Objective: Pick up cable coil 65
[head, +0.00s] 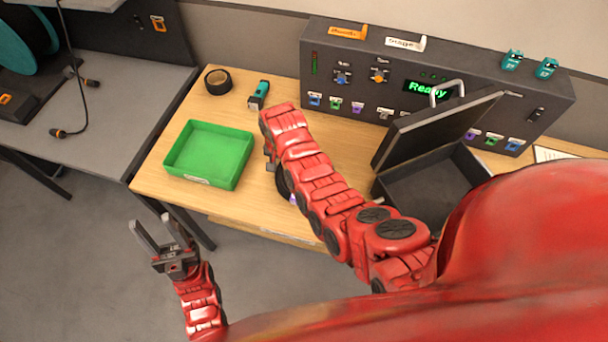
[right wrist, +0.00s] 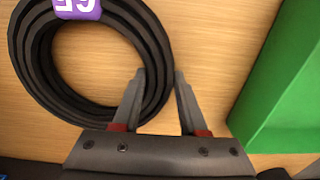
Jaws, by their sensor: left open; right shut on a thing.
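Cable coil 65 (right wrist: 42,62) is a black ring with a purple tag, its number upside down in the right wrist view. It lies on the wooden table. In the head view only a dark part of the coil (head: 283,184) shows beside my right arm. My right gripper (right wrist: 158,80) is shut on the coil's ring, with one finger inside the ring and one outside. In the head view my arm hides most of this gripper. My left gripper (head: 158,232) is open and empty, in front of the table over the floor.
A green tray (head: 246,143) stands left of the coil. A tape roll (head: 218,80) and a teal tool (head: 259,94) lie behind it. An open black case (head: 432,185) stands at right, before a control panel (head: 460,65) showing "Ready". A grey table (head: 150,95) is at left.

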